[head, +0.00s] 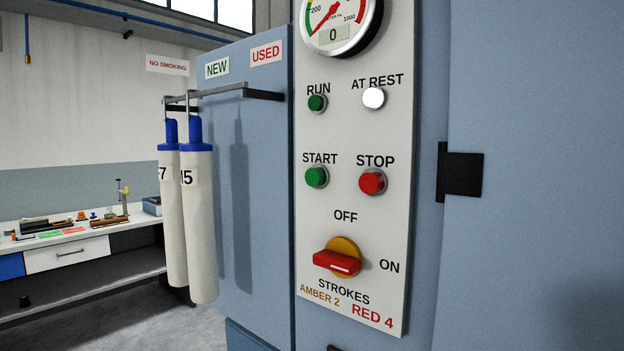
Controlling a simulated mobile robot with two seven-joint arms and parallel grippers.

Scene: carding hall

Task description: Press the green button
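The green button (317,177) sits under the word START on a pale control panel (345,130) on a blue machine. A red button (372,181) labelled STOP is to its right. A small green RUN lamp (317,103) is above it, and a white AT REST lamp (373,98) is at upper right. Below is a red rotary switch (338,261) on a yellow disc, its handle lying roughly sideways with a white mark toward the ON side. Neither of my grippers shows in the head view.
Two white cylinders (198,225) with blue tops hang from a bracket (240,93) left of the panel and stick out. A black latch (462,174) protrudes at right. A gauge (338,18) tops the panel. A cluttered workbench (95,235) stands at far left.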

